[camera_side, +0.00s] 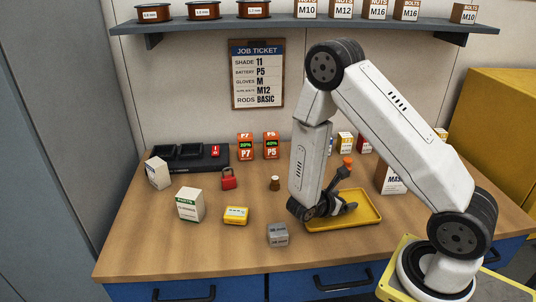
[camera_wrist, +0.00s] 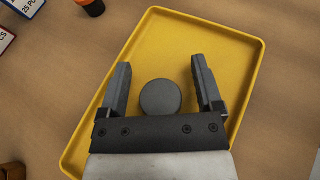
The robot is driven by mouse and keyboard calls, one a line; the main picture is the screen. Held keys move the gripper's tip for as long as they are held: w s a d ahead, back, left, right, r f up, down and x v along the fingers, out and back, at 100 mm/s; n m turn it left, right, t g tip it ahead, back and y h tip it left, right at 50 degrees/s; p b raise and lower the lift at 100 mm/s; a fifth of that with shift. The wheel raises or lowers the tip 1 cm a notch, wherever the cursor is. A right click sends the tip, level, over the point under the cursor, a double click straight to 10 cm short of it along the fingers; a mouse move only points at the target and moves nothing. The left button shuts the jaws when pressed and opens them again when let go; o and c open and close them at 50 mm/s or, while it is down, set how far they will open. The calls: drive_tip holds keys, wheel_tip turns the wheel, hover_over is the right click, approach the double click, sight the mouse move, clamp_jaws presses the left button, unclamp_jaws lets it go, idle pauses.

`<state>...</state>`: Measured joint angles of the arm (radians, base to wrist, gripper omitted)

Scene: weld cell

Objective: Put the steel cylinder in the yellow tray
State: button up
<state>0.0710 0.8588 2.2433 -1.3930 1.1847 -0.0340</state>
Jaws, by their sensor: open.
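The yellow tray (camera_side: 366,219) lies on the bench, and it fills most of the wrist view (camera_wrist: 215,35). The steel cylinder (camera_wrist: 160,98) shows there as a dark grey disc, seen end-on against the tray floor. My gripper (camera_wrist: 160,64) is open, with one finger on each side of the cylinder and a gap at both sides. In the side view my gripper (camera_side: 340,192) is low over the left part of the tray. I cannot make out the cylinder clearly there; my gripper and wrist cover that area.
An orange-topped bottle (camera_side: 347,162) stands behind the tray. A grey block (camera_side: 278,235), a yellow box (camera_side: 236,215), a brown-topped weight (camera_side: 275,184) and a red padlock (camera_side: 228,179) are to the left. A box (camera_side: 392,180) stands right of the tray.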

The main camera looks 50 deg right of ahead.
drive_tip(key=v, duration=1.2)
idle(0.6)
drive_tip(key=shift+s+a+m+g+y, duration=0.2)
drive_tip(key=shift+s+m+g+y, duration=0.2)
drive_tip(key=shift+s+m+y, duration=0.25)
drive_tip(key=a+m+y, duration=0.1)
drive_tip(key=m+y, duration=0.1)
drive_tip(key=s+a+m+y, duration=0.1)
drive_tip(key=m+y, duration=0.1)
drive_tip(key=y, duration=0.1)
drive_tip(key=s+a+m+y, duration=0.1)
drive_tip(key=a+m+y, duration=0.1)
drive_tip(key=m, duration=0.1)
drive_tip(key=shift+s+r+t+y, duration=0.2)
drive_tip(key=shift+r+t+y, duration=0.05)
drive_tip(key=shift+r+t, duration=0.15)
drive_tip(key=w+a+r+m+t+y, duration=0.3)
drive_tip(key=r+m+t+y, duration=0.1)
drive_tip(key=m, duration=0.3)
drive_tip(key=shift+t, duration=0.8)
